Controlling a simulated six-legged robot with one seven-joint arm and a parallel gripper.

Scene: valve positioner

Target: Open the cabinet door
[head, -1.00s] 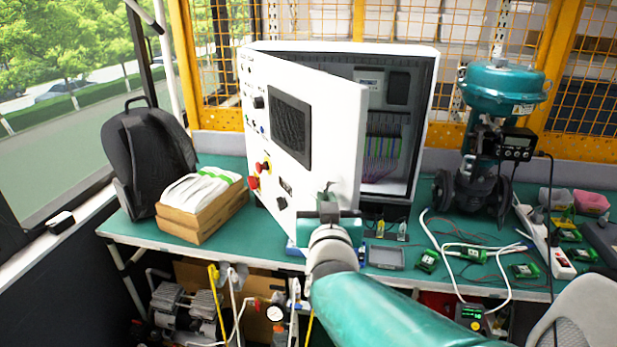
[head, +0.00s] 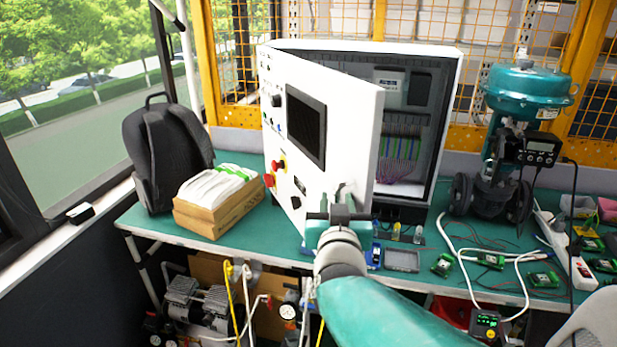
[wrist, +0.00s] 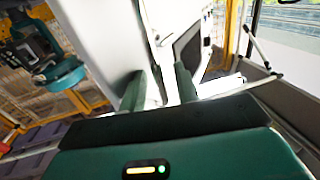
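The white control cabinet (head: 449,120) stands on the green bench. Its door (head: 345,120), with a dark screen (head: 306,124) and buttons, stands partly open, its free edge to the right and the wired interior showing beside it. My gripper (head: 338,200) is at the lower part of the door, near its free edge. In the wrist view the two fingers of my gripper (wrist: 167,85) are spread apart, with the white door (wrist: 165,45) just beyond and partly between them. I cannot tell whether they touch it.
A black backpack (head: 165,150) and a cardboard box (head: 215,205) with white packets stand left of the door. A teal valve (head: 520,95) stands right of the cabinet. Small green boards (head: 490,261) and cables lie on the bench at right. A chair back (head: 590,320) is at lower right.

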